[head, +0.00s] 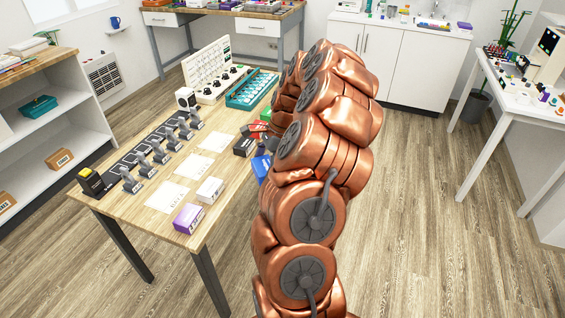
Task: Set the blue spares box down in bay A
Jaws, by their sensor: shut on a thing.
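The blue spares box (261,169) shows in part at the right edge of the wooden table (136,207), left of my copper-coloured arm, which hides the rest. My gripper (269,146) is mostly hidden behind the arm; a dark grey part of it shows just above the blue box and it is shut on the box. I cannot tell whether the box touches the table. Three white sheets (167,195), (195,166), (216,141) lie in a row on the table, left of the box and bare. Their markings are too small to read, so I cannot tell which is bay A.
A purple box (188,218) and a white box (210,190) stand near the table's front right. A dark box (244,146) stands close to the blue one. Grey clamp-like fixtures (161,156) line a black strip on the left. A teal tray (251,89) is behind.

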